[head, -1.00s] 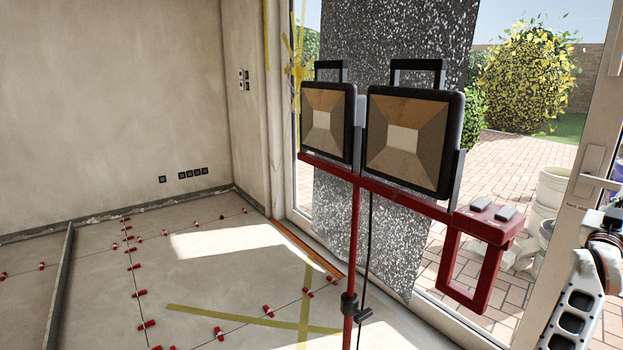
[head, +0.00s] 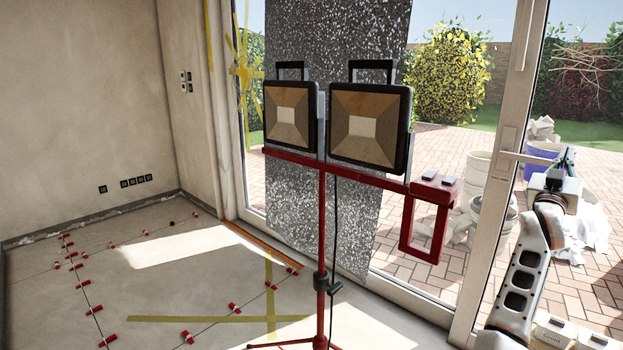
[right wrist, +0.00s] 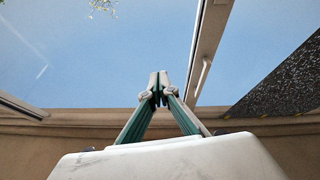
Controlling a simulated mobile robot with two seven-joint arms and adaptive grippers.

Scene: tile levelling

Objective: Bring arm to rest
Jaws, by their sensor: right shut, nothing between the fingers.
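My right arm rises at the right edge of the head view, in front of the glass door. My right gripper (head: 566,160) is at its top, small and partly hidden by the wrist. In the right wrist view, its two green-sided fingers (right wrist: 159,88) meet at the tips with nothing between them, pointing up against the sky. It touches nothing that I can see. My left gripper is in neither view.
A red stand (head: 321,230) with two work lights (head: 371,127) stands left of my right arm. The glass door's frame (head: 500,170) is close by the arm. Buckets (head: 492,222) stand outside. Red clips (head: 187,336) and yellow tape (head: 200,319) are on the floor.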

